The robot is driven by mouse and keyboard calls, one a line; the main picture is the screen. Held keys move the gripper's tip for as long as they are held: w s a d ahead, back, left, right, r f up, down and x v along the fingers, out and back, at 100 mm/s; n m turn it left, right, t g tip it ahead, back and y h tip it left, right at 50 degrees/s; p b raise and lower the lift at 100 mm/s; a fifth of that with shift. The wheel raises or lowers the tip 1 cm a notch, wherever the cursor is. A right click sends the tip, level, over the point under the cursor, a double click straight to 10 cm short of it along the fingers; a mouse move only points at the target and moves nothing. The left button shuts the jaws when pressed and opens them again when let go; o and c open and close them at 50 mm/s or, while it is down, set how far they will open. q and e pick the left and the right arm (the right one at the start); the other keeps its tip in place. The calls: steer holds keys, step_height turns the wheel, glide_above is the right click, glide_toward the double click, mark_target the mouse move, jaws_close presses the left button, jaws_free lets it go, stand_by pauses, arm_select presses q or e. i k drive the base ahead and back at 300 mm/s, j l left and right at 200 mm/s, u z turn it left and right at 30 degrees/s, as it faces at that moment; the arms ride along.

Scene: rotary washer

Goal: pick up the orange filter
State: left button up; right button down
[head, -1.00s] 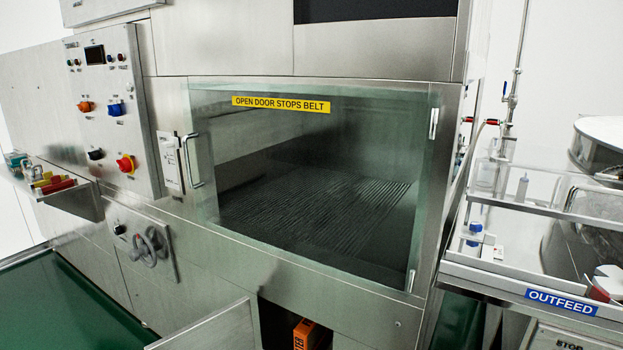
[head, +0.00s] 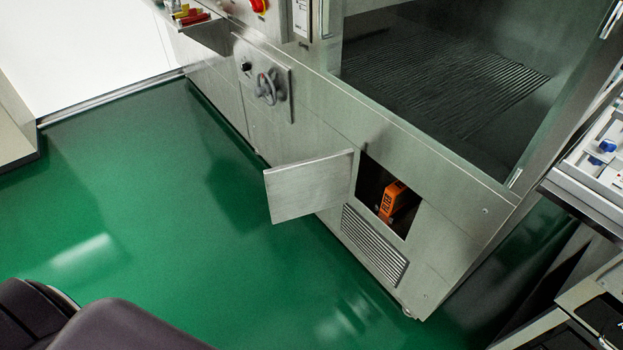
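The orange filter (head: 392,198) sits inside a dark square opening low in the front of the steel washer. It has dark lettering on its face. Part of it is hidden by shadow and the edge of the opening. The small steel access door (head: 308,187) of this opening stands swung out to the left. Neither of my grippers is in view.
The washer (head: 425,165) has a large window above the opening and a handwheel (head: 267,88) to the left. A vent grille (head: 373,245) lies below the opening. The green floor (head: 150,200) in front is clear. An outfeed rack (head: 596,160) stands at right.

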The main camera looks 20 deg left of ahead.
mark_target(397, 193)
steer(key=k+z, duration=0.3)
steer(key=k+l+z, duration=0.15)
steer(key=z, duration=0.2)
steer(key=j+z, duration=0.1)
steer(key=z, duration=0.35)
steer(key=j+z, duration=0.1)
steer(key=z, duration=0.35)
steer(key=j+z, duration=0.1)
steer(key=z, duration=0.35)
steer(key=k+z, duration=0.1)
steer(key=z, duration=0.35)
steer(key=k+j, duration=0.2)
steer(key=j, duration=0.4)
steer(key=k+j, duration=0.2)
steer(key=j, duration=0.4)
steer(key=k+j, duration=0.2)
steer(key=j, duration=0.4)
steer(key=k+j, duration=0.2)
steer(key=j, duration=0.4)
steer(key=k+j, duration=0.25)
steer(key=j, duration=0.3)
steer(key=k+j, duration=0.2)
steer(key=j, duration=0.4)
steer(key=k+j+z, duration=0.1)
steer(key=j, duration=0.5)
steer(key=k+j, duration=0.3)
steer(key=j, duration=0.3)
